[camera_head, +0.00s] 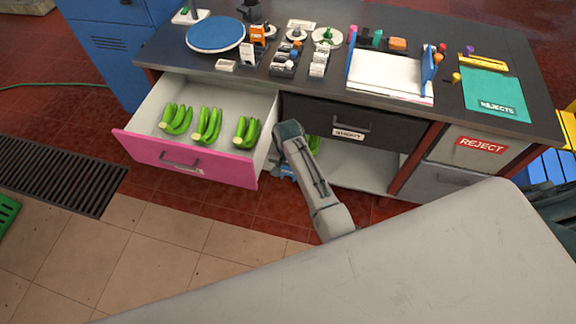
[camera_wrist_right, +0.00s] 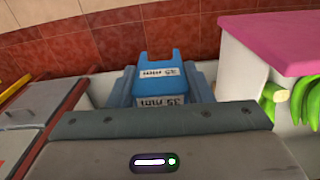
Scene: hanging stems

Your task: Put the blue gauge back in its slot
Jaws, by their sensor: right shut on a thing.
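The blue gauge (camera_wrist_right: 160,88), marked "35 mm", is in the middle of the right wrist view, beyond the grey gripper body. My right gripper (camera_wrist_right: 162,100) is shut on it; its edges at both sides are hard to tell from the fingers. In the head view only a small blue patch of the gauge (camera_head: 286,171) shows, low beside the pink drawer, with my arm link hiding much of that spot. I cannot make out the gauge's slot. My left gripper is not in view.
The open pink-fronted drawer (camera_head: 187,160) holds green banana bunches (camera_head: 206,124). A dark closed drawer (camera_head: 345,122) and a reject drawer (camera_head: 480,147) lie right of it. The counter carries a blue disc (camera_head: 216,34), small blocks, a white tray (camera_head: 388,78) and a teal mat (camera_head: 493,95).

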